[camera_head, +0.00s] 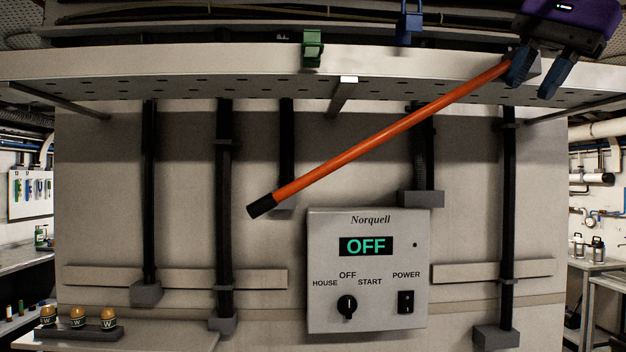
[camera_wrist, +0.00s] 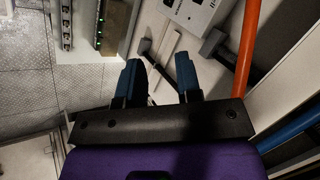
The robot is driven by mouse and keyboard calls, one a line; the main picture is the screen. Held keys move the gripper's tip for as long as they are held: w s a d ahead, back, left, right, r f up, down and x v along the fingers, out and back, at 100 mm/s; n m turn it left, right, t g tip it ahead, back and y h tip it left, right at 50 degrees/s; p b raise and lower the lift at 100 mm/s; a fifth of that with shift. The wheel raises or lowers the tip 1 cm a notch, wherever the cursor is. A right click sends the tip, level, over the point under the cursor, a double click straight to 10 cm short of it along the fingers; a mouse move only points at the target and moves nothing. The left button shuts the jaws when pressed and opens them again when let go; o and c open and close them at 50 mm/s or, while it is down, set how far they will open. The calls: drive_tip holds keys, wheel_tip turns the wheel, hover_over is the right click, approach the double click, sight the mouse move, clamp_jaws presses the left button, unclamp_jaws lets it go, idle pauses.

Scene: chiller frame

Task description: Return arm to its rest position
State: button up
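My gripper (camera_head: 531,86) is at the top right of the head view, with a purple body and two blue fingers. In the wrist view my gripper (camera_wrist: 158,62) has its fingers apart with nothing between them. A long orange bar (camera_head: 390,133) with a black end slants from the upper right, near my gripper, down to the left in front of the grey panel. In the wrist view the orange bar (camera_wrist: 246,50) passes to the right of the fingers, outside the gap. Whether a finger touches it is unclear.
A perforated shelf (camera_head: 200,68) crosses the top, bearing a green clip (camera_head: 313,48) and a blue padlock-like part (camera_head: 408,24). Below is a Norquell control box (camera_head: 367,270) reading OFF. Black vertical conduits run down the panel.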

drive_tip(key=s+f+n+h, duration=0.1)
drive_tip(key=s+f+n, duration=0.2)
drive_tip(key=f, duration=0.8)
drive_tip(key=s+d+f+n+h, duration=0.1)
drive_tip(key=s+f+n, duration=0.2)
drive_tip(key=f, duration=0.8)
drive_tip(key=s+d+f+n+h, duration=0.1)
drive_tip(key=s+f+n, duration=0.2)
drive_tip(key=f, duration=0.9)
drive_tip(key=shift+d+n+g, duration=0.2)
drive_tip(key=shift+n+g, duration=0.1)
drive_tip(key=shift+n, duration=0.3)
drive_tip(key=shift+s, duration=0.1)
